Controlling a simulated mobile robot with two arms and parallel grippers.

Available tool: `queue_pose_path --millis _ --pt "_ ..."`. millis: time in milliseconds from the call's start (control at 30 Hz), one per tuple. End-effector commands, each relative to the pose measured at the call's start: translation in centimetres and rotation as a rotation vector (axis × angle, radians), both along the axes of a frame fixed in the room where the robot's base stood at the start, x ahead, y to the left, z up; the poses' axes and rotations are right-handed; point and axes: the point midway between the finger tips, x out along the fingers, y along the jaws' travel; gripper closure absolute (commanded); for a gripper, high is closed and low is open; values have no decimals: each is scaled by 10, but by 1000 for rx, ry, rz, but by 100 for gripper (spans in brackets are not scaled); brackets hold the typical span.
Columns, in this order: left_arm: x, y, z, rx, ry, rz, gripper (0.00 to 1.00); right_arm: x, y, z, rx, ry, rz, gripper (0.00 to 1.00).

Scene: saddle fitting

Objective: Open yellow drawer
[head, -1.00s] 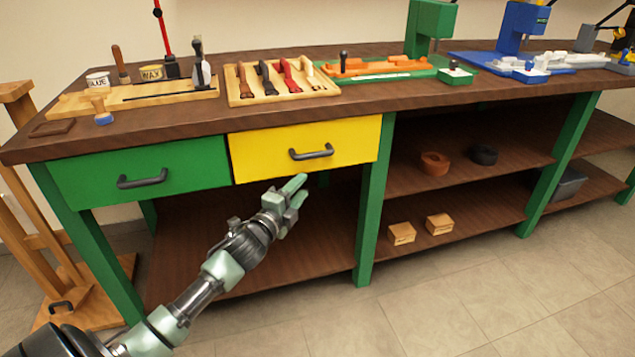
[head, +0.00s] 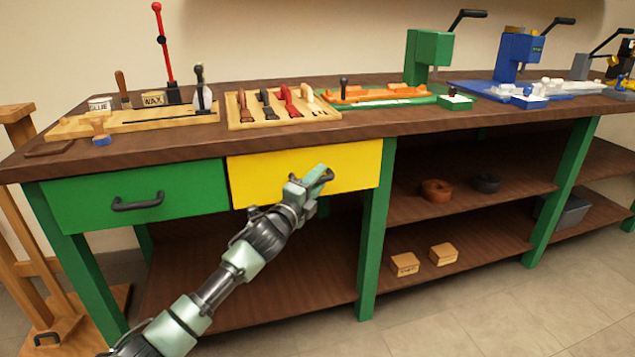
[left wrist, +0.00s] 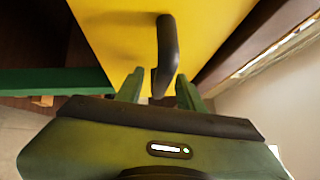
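The yellow drawer (head: 250,180) is shut, flush in the front of the workbench. Its dark bar handle (head: 327,173) is partly hidden behind my left gripper (head: 310,181) in the head view. In the left wrist view the yellow drawer front (left wrist: 115,30) fills the upper middle, and the handle (left wrist: 166,55) reaches down toward the gap between the two fingers. My left gripper (left wrist: 158,92) is open there, with the fingers apart on either side of the handle's near end. I cannot tell whether either finger touches it. My right gripper is not in view.
A green drawer (head: 90,195) with its own handle sits left of the yellow one. The benchtop (head: 230,135) above holds tools and presses. A green leg (head: 370,240) stands right of the yellow drawer. Open floor (head: 470,320) lies in front.

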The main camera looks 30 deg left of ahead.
Motion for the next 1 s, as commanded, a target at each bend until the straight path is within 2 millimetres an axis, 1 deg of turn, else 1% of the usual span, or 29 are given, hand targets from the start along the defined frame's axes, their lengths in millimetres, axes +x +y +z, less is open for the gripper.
queue_pose_path --millis 233,267,300,367,400,1000 --pt "1 0 0 0 0 -1 62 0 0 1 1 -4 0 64" --pt "1 0 0 0 0 -1 71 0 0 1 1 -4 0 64" --pt "1 0 0 0 0 -1 82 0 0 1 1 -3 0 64" --pt "1 0 0 0 0 -1 98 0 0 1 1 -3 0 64" --pt "1 0 0 0 0 0 100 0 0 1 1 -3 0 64" --pt "0 0 -1 0 1 0 100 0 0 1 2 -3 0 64"
